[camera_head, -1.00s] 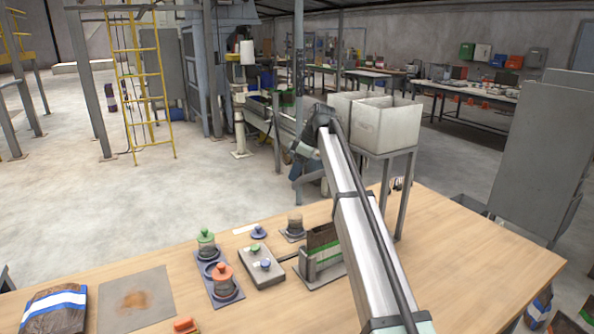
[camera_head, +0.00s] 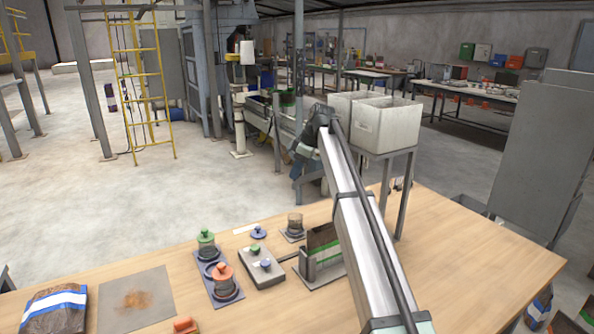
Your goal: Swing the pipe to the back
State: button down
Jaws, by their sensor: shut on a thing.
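My arm reaches from the bottom right, over the table, to its elbow in front of the white bins. Beyond the elbow, my forearm bends down and left. My gripper (camera_head: 297,152) is small and dark at its end, beside the machine, and its fingers are hard to make out. It appears shut on the pipe, a grey bar (camera_head: 286,137) that runs along the machine at the back; the grip itself is mostly hidden.
Two white bins (camera_head: 386,126) stand on a frame just right of my elbow. The wooden table (camera_head: 470,265) carries lidded jars (camera_head: 206,245), a button box (camera_head: 262,266), a bag in a stand (camera_head: 323,243) and a grey mat (camera_head: 150,285). A yellow ladder (camera_head: 150,75) stands left.

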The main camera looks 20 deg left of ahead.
jog(key=s+d+n+g+h, duration=0.1)
jog(key=s+d+n+g, duration=0.1)
jog(key=s+d+n, duration=0.4)
jog(key=shift+s+n+g, duration=0.4)
jog(key=shift+s+n, duration=0.5)
jog(key=shift+s, duration=1.15)
jog(key=c, duration=0.9)
grip_release()
jog(key=shift+a, duration=0.1)
